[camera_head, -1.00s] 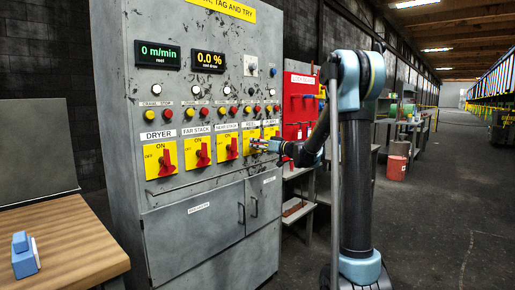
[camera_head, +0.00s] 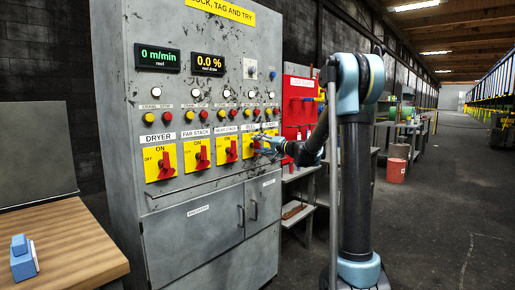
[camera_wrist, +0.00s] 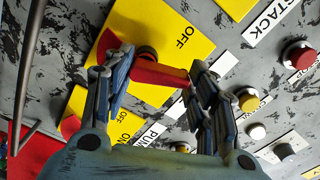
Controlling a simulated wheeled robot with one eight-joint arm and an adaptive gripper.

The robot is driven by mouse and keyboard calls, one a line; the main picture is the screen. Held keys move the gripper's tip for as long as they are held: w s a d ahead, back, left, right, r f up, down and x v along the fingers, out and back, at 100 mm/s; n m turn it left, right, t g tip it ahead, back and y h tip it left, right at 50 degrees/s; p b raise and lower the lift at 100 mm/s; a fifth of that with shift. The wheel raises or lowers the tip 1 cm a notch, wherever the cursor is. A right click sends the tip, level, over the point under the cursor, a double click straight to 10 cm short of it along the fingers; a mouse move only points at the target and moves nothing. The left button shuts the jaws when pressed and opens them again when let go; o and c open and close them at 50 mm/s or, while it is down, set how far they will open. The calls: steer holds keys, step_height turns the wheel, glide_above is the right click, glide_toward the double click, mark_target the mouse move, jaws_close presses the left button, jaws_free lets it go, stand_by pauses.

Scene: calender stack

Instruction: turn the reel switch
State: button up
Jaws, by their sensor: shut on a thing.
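The reel switch is a red handle (camera_wrist: 160,76) on a yellow plate (camera_wrist: 185,38) marked OFF, between the near stack and pump switches. My gripper (camera_wrist: 156,66) is shut on this red handle in the wrist view, one finger on each side. The handle lies across between the fingers, and a dark round hub shows behind it. In the head view my gripper (camera_head: 262,143) is against the cabinet front and hides most of the reel switch.
The grey cabinet (camera_head: 200,225) carries similar red switches for dryer (camera_head: 166,165), far stack (camera_head: 202,158) and near stack (camera_head: 231,151). Push buttons and lamps sit above them. A wooden table (camera_head: 75,240) stands at left. The floor at right is open.

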steer(key=shift+w+d+m, duration=0.2)
steer(key=shift+m, duration=0.95)
steer(key=shift+w+d+m, duration=0.15)
steer(key=shift+d+m, duration=0.05)
steer(key=shift+m, duration=0.95)
steer(key=o, duration=1.1)
steer(key=shift+w+f, duration=0.15)
steer(key=v, duration=1.2)
